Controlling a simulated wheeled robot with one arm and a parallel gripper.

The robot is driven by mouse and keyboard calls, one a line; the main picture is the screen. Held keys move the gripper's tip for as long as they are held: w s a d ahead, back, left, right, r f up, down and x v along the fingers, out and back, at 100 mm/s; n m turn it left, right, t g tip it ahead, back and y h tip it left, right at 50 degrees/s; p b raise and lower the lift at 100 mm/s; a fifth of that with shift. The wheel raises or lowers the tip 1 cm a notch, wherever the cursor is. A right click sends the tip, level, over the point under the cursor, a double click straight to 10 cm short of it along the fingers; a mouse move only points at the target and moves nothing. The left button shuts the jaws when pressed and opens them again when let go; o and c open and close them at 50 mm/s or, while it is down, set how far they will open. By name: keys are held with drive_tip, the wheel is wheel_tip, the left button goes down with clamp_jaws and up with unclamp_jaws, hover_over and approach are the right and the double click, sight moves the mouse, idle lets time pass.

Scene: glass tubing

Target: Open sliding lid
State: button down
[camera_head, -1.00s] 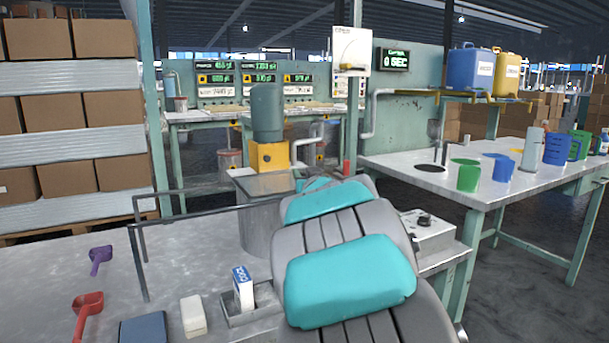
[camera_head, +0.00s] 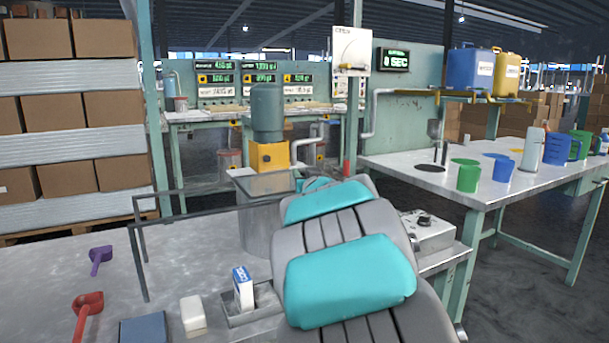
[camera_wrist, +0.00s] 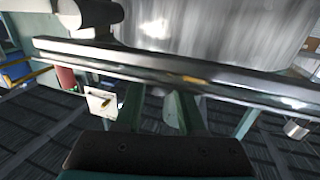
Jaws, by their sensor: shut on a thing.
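The metal tank (camera_head: 262,228) stands at the table's far edge in the head view, under a grey-green motor with a yellow base. Its sliding lid is hard to make out there; the top looks at least partly uncovered, with an inner wall (camera_head: 268,186) showing. In the wrist view a long dark bar-like edge, apparently the lid's (camera_wrist: 245,84), crosses in front of the shiny metal. My gripper (camera_wrist: 158,98) is shut on this edge, its two green fingers reaching up to it. In the head view my own arm hides the gripper and its contact.
A dark rail frame (camera_head: 140,265) stands left of the tank. A grey control box (camera_head: 428,232) sits right of my arm. A red scoop (camera_head: 88,304), purple scoop (camera_head: 100,258) and small boxes lie on the near table. A right-hand table holds green and blue jugs (camera_head: 503,170).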

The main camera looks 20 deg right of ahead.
sight(269, 190)
drive_tip(key=a+b, duration=0.2)
drive_tip(key=a, duration=0.1)
drive_tip(key=a+b, duration=0.2)
drive_tip(key=a, duration=0.1)
drive_tip(key=a+f+b, duration=0.1)
drive_tip(key=a+b, duration=0.2)
drive_tip(key=shift+s+a, duration=0.2)
drive_tip(key=shift+a, duration=0.2)
drive_tip(key=a+b, duration=0.6)
drive_tip(key=a, duration=0.7)
drive_tip(key=shift+s+a+r+b, duration=0.2)
drive_tip(key=shift+r+b, duration=0.2)
drive_tip(key=shift+r, duration=0.05)
drive_tip(key=c, duration=0.5)
unclamp_jaws()
